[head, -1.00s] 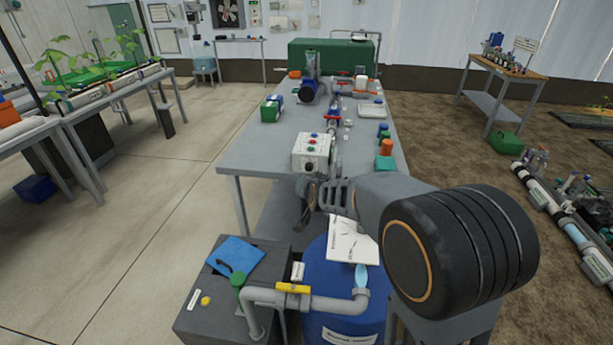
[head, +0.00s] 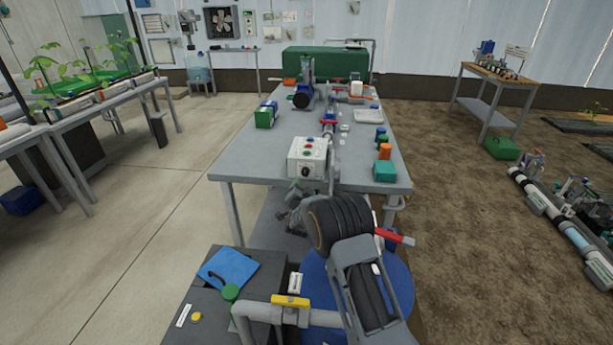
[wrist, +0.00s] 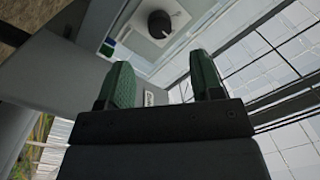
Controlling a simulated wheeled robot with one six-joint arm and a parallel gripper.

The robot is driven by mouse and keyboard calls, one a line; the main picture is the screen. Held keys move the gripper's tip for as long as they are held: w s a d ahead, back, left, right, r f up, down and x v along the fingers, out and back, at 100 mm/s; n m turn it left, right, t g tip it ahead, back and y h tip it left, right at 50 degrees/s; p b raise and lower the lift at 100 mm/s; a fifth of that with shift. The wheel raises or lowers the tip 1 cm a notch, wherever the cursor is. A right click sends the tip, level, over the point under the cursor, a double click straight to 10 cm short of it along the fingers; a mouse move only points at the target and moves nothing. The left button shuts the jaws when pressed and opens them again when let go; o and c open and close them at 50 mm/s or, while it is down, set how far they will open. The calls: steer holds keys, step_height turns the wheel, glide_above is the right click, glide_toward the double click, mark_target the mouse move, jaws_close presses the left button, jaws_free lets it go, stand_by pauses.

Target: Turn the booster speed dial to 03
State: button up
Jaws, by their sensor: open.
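The white control box (head: 309,150) stands at the near end of the grey bench, with coloured buttons and a black dial (head: 305,172) low on its front. In the wrist view the dial (wrist: 158,24) is a round black knob with a small white mark on a pale panel. I cannot read its numbers. My gripper (wrist: 163,78) is open, its two green fingers apart with nothing between them. The dial lies beyond the fingertips, above the gap in the picture, and does not touch them. In the head view the fingers are hard to make out below the box.
A pipe with a yellow-handled valve (head: 290,301) runs beside my arm. A teal box (head: 384,171) sits at the bench's right corner.

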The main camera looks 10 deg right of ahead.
mark_target(305, 174)
steer(key=x, duration=0.8)
steer(key=shift+w+d, duration=0.1)
